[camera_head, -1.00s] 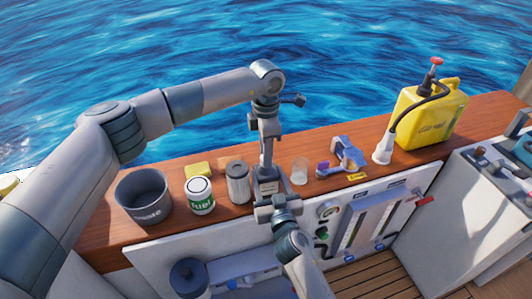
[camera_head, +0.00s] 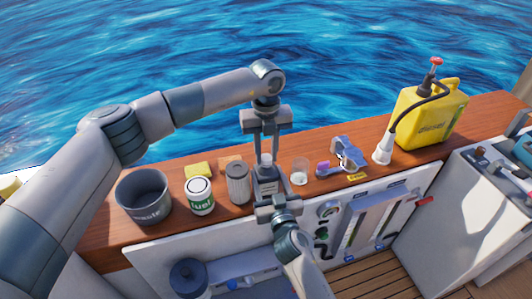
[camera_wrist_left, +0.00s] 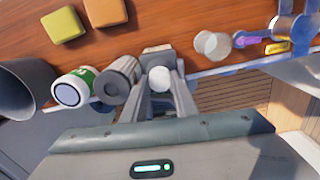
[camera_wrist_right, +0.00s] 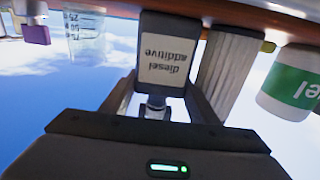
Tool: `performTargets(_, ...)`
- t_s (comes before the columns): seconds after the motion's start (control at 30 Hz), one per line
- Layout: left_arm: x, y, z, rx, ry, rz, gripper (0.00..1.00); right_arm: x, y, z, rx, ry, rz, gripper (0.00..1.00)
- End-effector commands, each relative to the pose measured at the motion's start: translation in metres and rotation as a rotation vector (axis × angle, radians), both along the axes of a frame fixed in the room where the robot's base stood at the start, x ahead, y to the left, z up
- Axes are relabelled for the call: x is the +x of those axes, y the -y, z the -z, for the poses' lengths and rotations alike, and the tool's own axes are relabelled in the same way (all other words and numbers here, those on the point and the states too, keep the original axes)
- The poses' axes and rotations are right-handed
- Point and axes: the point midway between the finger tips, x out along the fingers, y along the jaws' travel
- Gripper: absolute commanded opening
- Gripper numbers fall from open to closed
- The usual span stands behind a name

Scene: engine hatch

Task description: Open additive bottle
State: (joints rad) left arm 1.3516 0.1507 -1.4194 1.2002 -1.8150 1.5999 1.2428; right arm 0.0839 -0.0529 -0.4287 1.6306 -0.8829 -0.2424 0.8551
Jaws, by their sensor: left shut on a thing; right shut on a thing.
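The dark additive bottle (camera_head: 268,188) with a white label stands upright at the counter's front edge. My right gripper (camera_head: 272,192) comes from the front and is shut on the bottle's body. My left gripper (camera_head: 266,158) points down from above, its two fingers shut on the white cap (camera_head: 265,160). The cap also shows between the fingers in the left wrist view (camera_wrist_left: 163,78). Whether the cap is loose on the neck cannot be told.
Left of the bottle are a grey filter (camera_head: 237,183), a white-green fuel can (camera_head: 199,197), a dark waste pot (camera_head: 143,200) and a yellow sponge (camera_head: 197,169). A clear cup (camera_head: 300,172) stands close right. A blue tool (camera_head: 346,155) and yellow diesel canister (camera_head: 430,118) lie beyond.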

Motion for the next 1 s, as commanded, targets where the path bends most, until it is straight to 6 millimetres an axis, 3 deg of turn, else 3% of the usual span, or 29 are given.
performTargets(0.4, 0.0004, 0.0000, -0.0005, 0.000, 0.000, -0.651, 0.00, -0.0004, -0.0003, 0.0003, 0.000, 0.000, -0.001, 0.00)
performTargets(0.6, 0.0010, 0.0000, -0.0011, -0.001, 0.002, -0.885, 0.00, -0.0004, -0.0004, 0.0003, 0.000, 0.000, -0.001, 0.00)
performTargets(1.0, 0.0013, -0.0001, -0.0013, -0.001, 0.002, -0.890, 0.00, -0.0004, -0.0004, 0.0003, 0.000, 0.000, -0.001, 0.00)
